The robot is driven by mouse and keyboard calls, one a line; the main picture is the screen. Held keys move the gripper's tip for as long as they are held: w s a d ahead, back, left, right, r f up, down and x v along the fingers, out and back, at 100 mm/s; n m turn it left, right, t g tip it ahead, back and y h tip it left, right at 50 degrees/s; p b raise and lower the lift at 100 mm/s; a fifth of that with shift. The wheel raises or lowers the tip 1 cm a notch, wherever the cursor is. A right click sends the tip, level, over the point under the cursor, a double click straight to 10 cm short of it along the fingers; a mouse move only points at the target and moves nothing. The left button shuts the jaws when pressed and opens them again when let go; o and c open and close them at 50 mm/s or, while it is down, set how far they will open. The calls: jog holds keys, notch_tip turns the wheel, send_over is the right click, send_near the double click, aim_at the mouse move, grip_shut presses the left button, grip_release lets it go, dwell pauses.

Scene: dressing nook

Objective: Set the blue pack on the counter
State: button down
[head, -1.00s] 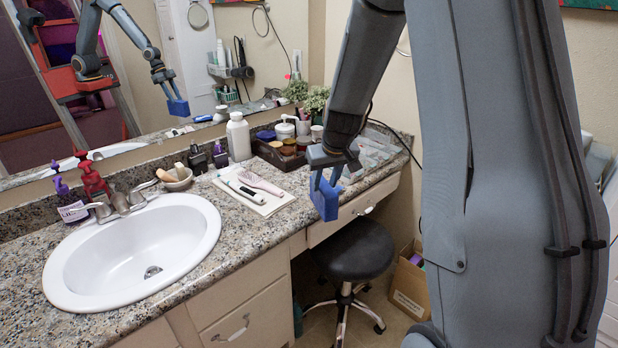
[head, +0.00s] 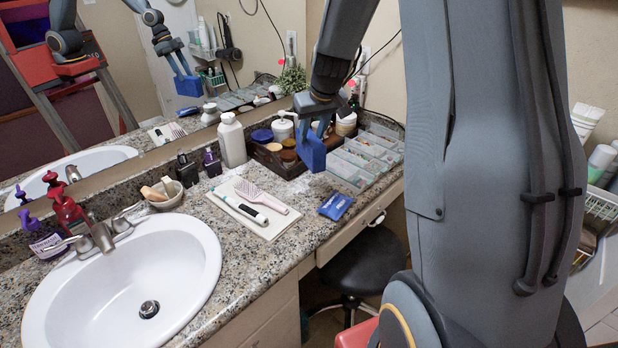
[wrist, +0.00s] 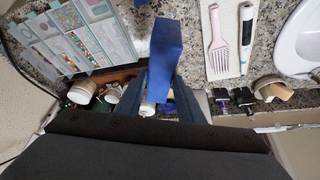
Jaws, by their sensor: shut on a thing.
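My gripper (head: 318,122) is shut on a plain blue box-shaped pack (head: 312,153). It holds the pack upright above the granite counter (head: 290,226), in front of the dark tray and beside the clear organizer. The pack appears raised, with no clear contact with the counter. In the wrist view the blue pack (wrist: 165,55) stands out between my gripper's fingers (wrist: 160,95), with the counter behind it. A smaller, flat blue packet (head: 335,206) with light print lies on the counter near its front edge.
A white towel with a pink hairbrush (head: 262,196) lies left of the packet. A clear compartment organizer (head: 362,160), a dark tray of jars (head: 268,158) and a white bottle (head: 232,140) stand at the back. The sink (head: 130,270) is left, the black stool (head: 360,262) below.

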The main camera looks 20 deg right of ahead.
aim_at(313, 162)
jog(key=f, duration=0.6)
jog(key=shift+d, duration=0.3)
jog(key=shift+a+f, duration=0.1)
jog(key=shift+f, duration=1.65)
jog(key=shift+f+b, duration=0.6)
jog(key=shift+b, duration=0.35)
jog(key=c, duration=1.2)
grip_release()
jog(key=shift+r, duration=0.1)
